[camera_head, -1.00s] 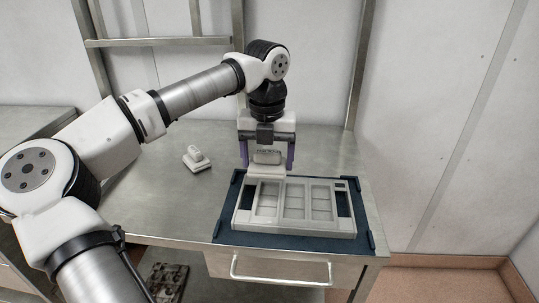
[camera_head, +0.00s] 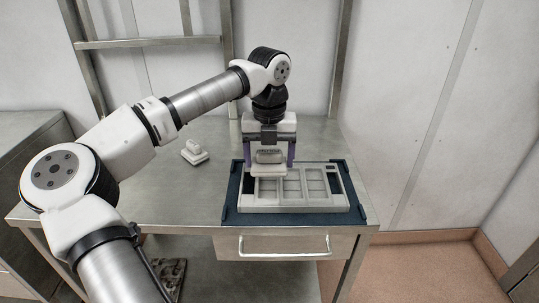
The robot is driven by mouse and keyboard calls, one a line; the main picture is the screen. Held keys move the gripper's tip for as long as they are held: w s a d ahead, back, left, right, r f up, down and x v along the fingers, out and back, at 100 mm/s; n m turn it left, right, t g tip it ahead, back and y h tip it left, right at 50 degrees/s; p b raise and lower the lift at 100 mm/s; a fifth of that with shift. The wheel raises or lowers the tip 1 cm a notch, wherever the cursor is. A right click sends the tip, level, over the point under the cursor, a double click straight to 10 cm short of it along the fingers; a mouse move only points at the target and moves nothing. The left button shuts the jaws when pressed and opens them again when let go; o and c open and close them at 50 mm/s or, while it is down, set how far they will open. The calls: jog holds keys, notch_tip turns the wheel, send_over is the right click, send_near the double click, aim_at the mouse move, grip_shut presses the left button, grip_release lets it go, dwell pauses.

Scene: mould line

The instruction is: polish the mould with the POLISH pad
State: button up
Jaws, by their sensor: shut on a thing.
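The mould (camera_head: 291,207), a light grey frame with several recessed compartments, lies on a dark blue mat (camera_head: 229,216) with raised corners. My gripper (camera_head: 269,160) is above the back left part of the mould, its purple fingers pointing down. It is shut on a pale pad (camera_head: 267,171) with a block-like handle between the fingers. The lettering on the handle is too small to read. The pad's underside is hidden, so I cannot tell whether it touches the mould. A second white pad with a handle (camera_head: 195,153) stands on the table to the left.
The steel table (camera_head: 180,198) is clear between the second pad and the mat. A drawer with a handle (camera_head: 284,253) is below the front edge. A metal rack frame (camera_head: 150,43) stands behind, against the white wall. A dark patterned object (camera_head: 171,275) lies on the lower shelf.

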jog(key=shift+f+b, duration=1.85)
jog(key=shift+f, duration=1.45)
jog(key=shift+f+b, duration=0.55)
jog(key=shift+f, duration=0.05)
